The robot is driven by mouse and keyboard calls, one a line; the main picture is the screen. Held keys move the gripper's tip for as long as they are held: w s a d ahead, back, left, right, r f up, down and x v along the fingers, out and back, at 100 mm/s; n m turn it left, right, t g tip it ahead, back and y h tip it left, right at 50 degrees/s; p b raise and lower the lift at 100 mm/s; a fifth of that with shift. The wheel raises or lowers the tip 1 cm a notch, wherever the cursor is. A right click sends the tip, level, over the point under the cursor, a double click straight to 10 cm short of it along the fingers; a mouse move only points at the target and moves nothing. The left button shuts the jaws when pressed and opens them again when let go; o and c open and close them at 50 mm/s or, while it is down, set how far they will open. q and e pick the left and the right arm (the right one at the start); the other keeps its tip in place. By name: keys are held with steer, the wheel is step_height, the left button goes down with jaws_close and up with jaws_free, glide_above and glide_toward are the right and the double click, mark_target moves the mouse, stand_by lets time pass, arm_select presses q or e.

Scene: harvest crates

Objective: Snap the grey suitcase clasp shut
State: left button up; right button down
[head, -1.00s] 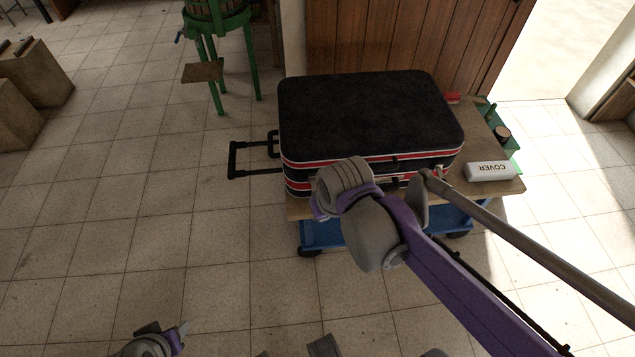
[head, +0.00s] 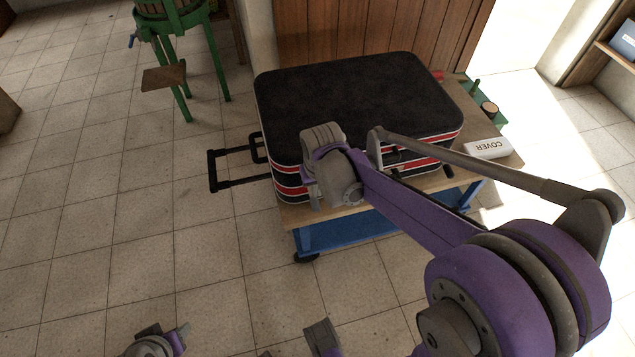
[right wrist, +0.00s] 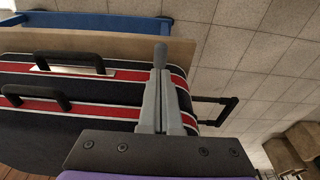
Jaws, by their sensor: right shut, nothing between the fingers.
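The black suitcase (head: 355,105) with red and white trim lies flat with its lid down on a wooden-topped cart. Its front also shows in the right wrist view (right wrist: 105,115), upside down, with two black handles (right wrist: 68,62). My right gripper (right wrist: 160,60) is shut and empty, in front of the suitcase front near the end with the pull-out handle. I cannot tell whether it touches the case. In the head view my right arm covers that part of the front. I cannot make out the grey clasp; the fingers may hide it. Part of my left arm (head: 155,343) shows at the bottom edge, its jaws unclear.
The cart (head: 350,232) has a blue base. A white box marked COVER (head: 487,148) lies on its right end, near a green tray (head: 492,122). The pull-out handle (head: 212,170) sticks out left. A green press (head: 180,40) stands behind. The left floor is open.

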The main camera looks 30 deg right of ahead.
mark_target(317, 207)
steer(key=f, duration=0.4)
steer(key=w+f+b, duration=0.1)
steer(key=shift+d+f, duration=0.15)
steer(key=shift+f, duration=0.25)
steer(key=shift+s+f, duration=0.1)
steer(key=f+t+b, duration=0.2)
steer(key=t, duration=0.1)
steer(key=shift+s+f+h, duration=0.15)
steer(key=shift+s+h, duration=0.25)
steer(key=f+t+b, duration=0.1)
steer(key=t+b, duration=0.1)
steer(key=f+t+h+b, duration=0.1)
steer(key=b, duration=0.1)
steer(key=f+t+b, duration=0.2)
steer(key=shift+w+f+t+b, duration=0.1)
steer(key=shift+w+t+b, duration=0.2)
steer(key=shift+w+b, duration=0.05)
steer(key=shift+w+f+b, duration=0.4)
steer(key=shift+f+b, duration=0.25)
steer(key=shift+f, duration=0.05)
steer(key=shift+b+x, duration=0.7)
steer(key=shift+x, duration=0.45)
steer(key=shift+f, duration=0.2)
steer(key=shift+r, duration=0.1)
